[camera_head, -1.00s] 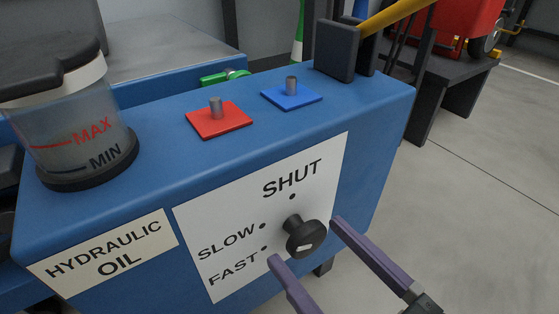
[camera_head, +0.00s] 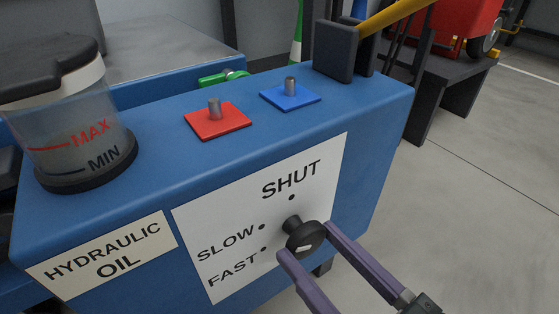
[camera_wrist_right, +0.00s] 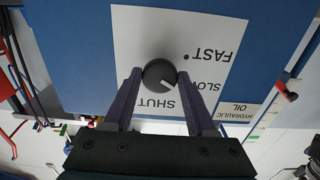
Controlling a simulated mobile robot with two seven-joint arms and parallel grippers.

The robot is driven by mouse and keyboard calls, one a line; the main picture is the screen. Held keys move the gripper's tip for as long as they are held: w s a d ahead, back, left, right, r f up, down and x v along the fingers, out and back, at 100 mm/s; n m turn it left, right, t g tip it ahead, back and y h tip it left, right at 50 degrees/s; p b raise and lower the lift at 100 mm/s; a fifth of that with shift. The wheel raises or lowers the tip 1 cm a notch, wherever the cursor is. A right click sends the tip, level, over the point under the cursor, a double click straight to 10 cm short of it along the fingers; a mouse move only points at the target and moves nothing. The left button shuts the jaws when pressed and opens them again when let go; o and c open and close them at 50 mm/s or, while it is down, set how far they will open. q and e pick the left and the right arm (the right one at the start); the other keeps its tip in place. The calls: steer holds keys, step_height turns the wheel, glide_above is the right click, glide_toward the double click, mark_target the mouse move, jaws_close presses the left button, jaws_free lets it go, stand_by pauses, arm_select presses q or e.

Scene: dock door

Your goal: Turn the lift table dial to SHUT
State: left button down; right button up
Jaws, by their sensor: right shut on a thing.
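The lift table dial (camera_head: 306,232) is a round black knob on a white label plate (camera_head: 235,210) on the blue housing. It also shows in the wrist view (camera_wrist_right: 157,72). The plate reads SHUT above the knob, SLOW and FAST to its left, each with a black dot. My right gripper (camera_head: 305,241) is shut on the dial, one purple finger on each side. My left gripper is not in view.
A hydraulic oil reservoir (camera_head: 75,135) stands on the housing (camera_head: 165,165) at the left. A red plate (camera_head: 217,122) and a blue plate (camera_head: 292,98), each with a metal peg, sit on top. A black bench (camera_head: 460,85) stands at the back right; the floor at the right is clear.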

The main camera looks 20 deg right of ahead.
steer(key=shift+r+m+p, duration=0.1)
steer(key=shift+m+p, duration=0.5)
steer(key=shift+m, duration=0.1)
steer(key=m+p, duration=0.1)
steer(key=m, duration=0.2)
steer(key=shift+p, duration=0.35)
steer(key=m+p, duration=0.1)
steer(key=m, duration=0.4)
steer(key=shift+m, duration=1.2)
steer(key=o, duration=1.4)
steer(key=shift+a, duration=0.1)
steer(key=shift+c, duration=0.2)
steer(key=shift+s+p, duration=0.1)
steer(key=shift+p, duration=0.2)
